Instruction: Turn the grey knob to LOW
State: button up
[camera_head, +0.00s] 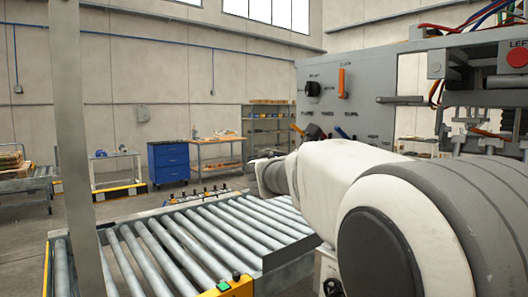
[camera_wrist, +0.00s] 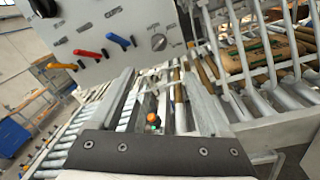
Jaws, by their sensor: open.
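The grey knob (camera_wrist: 158,42) is a small round knob with a dial mark, at the lower right of the light grey panel (camera_wrist: 95,20) in the wrist view. Its label is too small to read. My gripper (camera_wrist: 160,76) is open and empty, its two fingers spread apart and pointing toward the panel's lower edge. In the head view the panel (camera_head: 365,95) stands behind my arm; I cannot make out the grey knob or my fingers there.
Yellow (camera_wrist: 62,66), red (camera_wrist: 88,52) and blue (camera_wrist: 118,40) levers stick out left of the knob. A black knob (camera_head: 313,88) and an orange lever (camera_head: 342,82) sit higher on the panel.

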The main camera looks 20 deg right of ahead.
jog(key=p+x, duration=0.2)
jog(key=x, duration=1.5)
jog(key=shift+w+d, duration=0.15)
jog(key=shift+d, duration=0.05)
grip_shut()
